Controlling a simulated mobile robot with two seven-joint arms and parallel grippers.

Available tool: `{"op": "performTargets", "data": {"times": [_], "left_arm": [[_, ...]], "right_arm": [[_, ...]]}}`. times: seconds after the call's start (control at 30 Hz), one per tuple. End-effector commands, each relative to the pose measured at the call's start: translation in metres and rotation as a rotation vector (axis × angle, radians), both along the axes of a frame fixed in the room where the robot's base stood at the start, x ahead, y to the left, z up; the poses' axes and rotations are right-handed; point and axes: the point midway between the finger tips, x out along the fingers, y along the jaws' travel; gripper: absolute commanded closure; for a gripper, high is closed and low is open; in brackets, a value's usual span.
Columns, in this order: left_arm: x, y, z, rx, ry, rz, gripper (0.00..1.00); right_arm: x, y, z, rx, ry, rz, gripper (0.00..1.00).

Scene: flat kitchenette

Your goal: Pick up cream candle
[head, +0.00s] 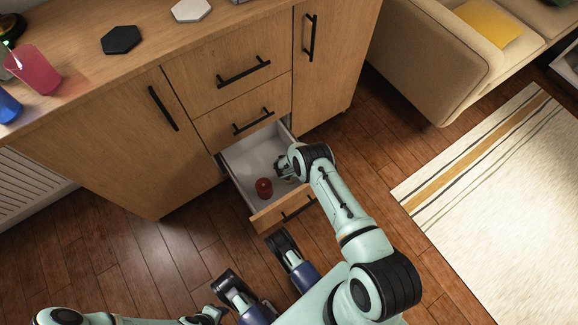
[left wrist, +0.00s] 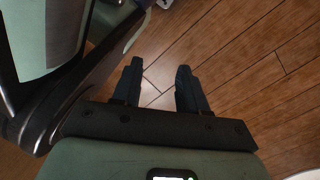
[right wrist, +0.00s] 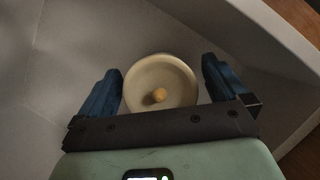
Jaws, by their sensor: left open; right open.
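The cream candle (right wrist: 180,82) shows from above in the right wrist view as a round, pale piece with a small yellow spot in its middle. It is on the light floor of the open drawer (head: 246,156). My right gripper (right wrist: 162,72) is open, with one finger on each side of the candle and visible gaps between. In the head view my right gripper (head: 284,167) reaches into the drawer, and I cannot make out the cream candle there. My left gripper (left wrist: 159,70) is open and empty above the wooden floor.
A dark red round object (head: 264,188) is in the drawer, near its front. The drawer front (head: 270,216) is beside my right arm. A beige sofa (head: 425,55) and a striped rug (head: 500,190) are at the right. The counter (head: 70,75) holds cups and hexagonal pieces.

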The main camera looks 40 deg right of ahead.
Motion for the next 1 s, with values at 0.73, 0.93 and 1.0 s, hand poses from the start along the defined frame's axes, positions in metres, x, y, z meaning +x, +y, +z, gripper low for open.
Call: {"op": "performTargets", "data": {"times": [0.73, 0.93, 1.0], "left_arm": [[-0.004, 0.0, -0.002, -0.002, 0.013, 0.0, 0.57], [0.005, -0.001, 0.004, 0.0, -0.016, -0.003, 0.57], [0.012, -0.002, 0.009, 0.001, -0.038, -0.005, 0.57]], "right_arm": [[0.001, -0.001, -0.002, 0.001, -0.001, -0.001, 0.66], [0.001, -0.001, 0.009, -0.001, -0.001, 0.001, 0.66], [0.002, -0.001, 0.017, 0.0, -0.002, 0.002, 0.66]]}}
